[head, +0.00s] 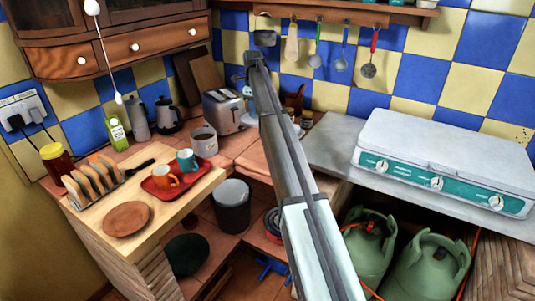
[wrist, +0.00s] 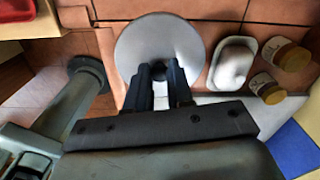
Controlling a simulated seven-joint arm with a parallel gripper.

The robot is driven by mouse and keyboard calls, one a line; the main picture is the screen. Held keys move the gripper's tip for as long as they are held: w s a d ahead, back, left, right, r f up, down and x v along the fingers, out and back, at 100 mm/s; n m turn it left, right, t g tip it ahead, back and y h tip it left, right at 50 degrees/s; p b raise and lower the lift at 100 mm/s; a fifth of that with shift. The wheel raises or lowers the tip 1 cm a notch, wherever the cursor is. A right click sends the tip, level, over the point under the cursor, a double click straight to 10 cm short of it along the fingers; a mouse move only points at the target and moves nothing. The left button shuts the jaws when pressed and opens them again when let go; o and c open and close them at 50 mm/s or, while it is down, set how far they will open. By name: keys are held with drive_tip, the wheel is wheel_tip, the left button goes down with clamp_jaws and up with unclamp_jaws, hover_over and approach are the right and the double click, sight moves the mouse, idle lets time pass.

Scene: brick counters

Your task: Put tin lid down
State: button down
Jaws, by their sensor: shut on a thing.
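The tin lid (wrist: 160,30) is a round, pale grey disc below my gripper in the wrist view. My gripper (wrist: 160,72) is shut at its middle, on what seems to be a small dark knob. The fingers hide the grip itself and part of the disc. Tiles lie under and around the lid; I cannot tell whether it touches them. In the head view my arm hides the gripper and most of that spot.
A white dish (wrist: 232,62) and two jars (wrist: 285,53) (wrist: 268,88) stand close to the lid's right. In the head view a toaster (head: 222,110) and pale pot (head: 203,138) stand left of my arm; a white stove (head: 450,150) is right.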

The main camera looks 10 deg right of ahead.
drive_tip(key=shift+s+d+f+n, duration=1.1)
drive_tip(key=shift+s+d+f, duration=1.05)
drive_tip(key=shift+s, duration=1.05)
drive_tip(key=shift+d+f, duration=0.1)
drive_tip(key=shift+f, duration=4.6)
drive_tip(key=shift+f, duration=0.15)
drive_tip(key=c, duration=1)
unclamp_jaws()
wheel_tip(320, 180, up, 12)
